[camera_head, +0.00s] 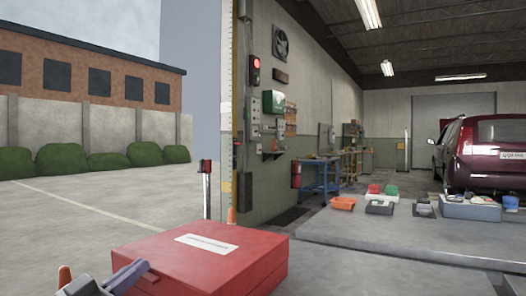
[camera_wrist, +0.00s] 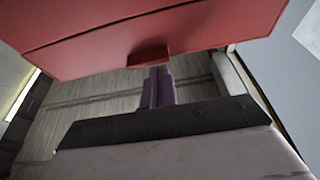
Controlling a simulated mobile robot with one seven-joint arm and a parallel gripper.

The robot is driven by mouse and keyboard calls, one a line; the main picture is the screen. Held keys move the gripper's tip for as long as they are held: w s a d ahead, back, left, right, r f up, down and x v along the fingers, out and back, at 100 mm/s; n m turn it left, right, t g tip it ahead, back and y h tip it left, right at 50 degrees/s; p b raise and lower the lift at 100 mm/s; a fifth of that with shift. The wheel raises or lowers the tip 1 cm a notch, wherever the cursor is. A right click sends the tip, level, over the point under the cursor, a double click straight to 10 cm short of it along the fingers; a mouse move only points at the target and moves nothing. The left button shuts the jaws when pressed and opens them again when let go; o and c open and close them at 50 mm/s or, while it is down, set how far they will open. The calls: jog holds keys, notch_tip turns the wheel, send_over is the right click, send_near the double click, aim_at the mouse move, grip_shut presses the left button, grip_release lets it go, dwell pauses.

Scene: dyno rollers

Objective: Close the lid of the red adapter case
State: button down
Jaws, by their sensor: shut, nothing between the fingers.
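The red adapter case (camera_head: 255,262) stands at the bottom centre of the head view. Its lid (camera_head: 170,254) lies flat over the body, with a white label on top. In the wrist view the red case (camera_wrist: 90,40) fills the top, with a thin seam line and a small tab (camera_wrist: 148,56) at its lower edge. My gripper (camera_head: 132,270) is at the case's near left edge, by the tab. In the wrist view my gripper (camera_wrist: 159,74) has its purple fingers together, just below the tab; I cannot tell whether they touch it. The case's underside is hidden.
Orange cones (camera_head: 64,275) show beside the case. A dark red car (camera_head: 490,160) stands behind. A wall with a red light (camera_head: 255,63) rises beyond the case. Open paving lies left.

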jog(key=shift+s+f+b, duration=0.15)
jog(key=shift+f+b, duration=0.4)
jog(key=shift+f, duration=0.25)
jog(key=shift+a+f, duration=0.1)
jog(key=shift+f, duration=0.05)
jog(key=v, duration=1.3)
jog(key=shift+s, duration=0.3)
jog(key=shift+a+f, duration=0.1)
